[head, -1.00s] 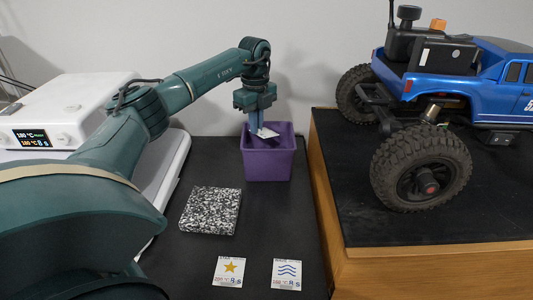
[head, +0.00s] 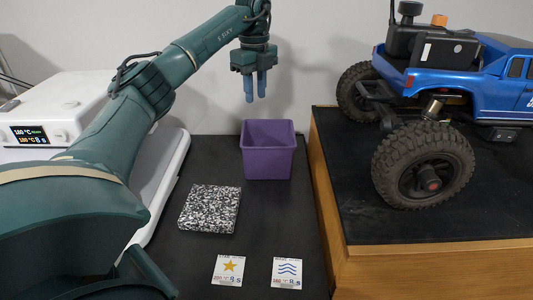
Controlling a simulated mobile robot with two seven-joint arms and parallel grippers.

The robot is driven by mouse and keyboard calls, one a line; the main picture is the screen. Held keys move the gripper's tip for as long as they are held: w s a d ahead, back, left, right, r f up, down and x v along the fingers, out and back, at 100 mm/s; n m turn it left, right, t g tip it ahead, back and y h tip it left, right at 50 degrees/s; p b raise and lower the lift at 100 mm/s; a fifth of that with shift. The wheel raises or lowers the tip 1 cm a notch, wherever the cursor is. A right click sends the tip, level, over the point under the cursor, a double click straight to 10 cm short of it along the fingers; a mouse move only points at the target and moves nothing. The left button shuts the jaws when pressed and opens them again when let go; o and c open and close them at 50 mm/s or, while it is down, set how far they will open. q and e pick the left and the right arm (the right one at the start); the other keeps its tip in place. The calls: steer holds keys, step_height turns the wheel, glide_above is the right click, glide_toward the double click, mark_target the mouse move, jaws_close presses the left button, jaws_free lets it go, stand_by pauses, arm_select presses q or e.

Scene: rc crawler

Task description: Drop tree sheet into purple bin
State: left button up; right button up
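The purple bin (head: 267,164) stands upright on the black table, near the wall. My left gripper (head: 255,88) is above the bin, its two blue fingers pointing down and apart, with nothing between them. No tree sheet shows in the head view; the inside of the bin is only partly visible. My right gripper is not in view.
A star sheet (head: 230,269) and a wave sheet (head: 287,272) lie on the table in front. A speckled block (head: 210,209) lies behind them. A white heat machine (head: 70,110) stands left. A blue crawler (head: 460,80) sits on a raised wooden stand (head: 420,262) at right.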

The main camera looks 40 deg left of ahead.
arm_select(q)
steer(key=shift+r, duration=2.15)
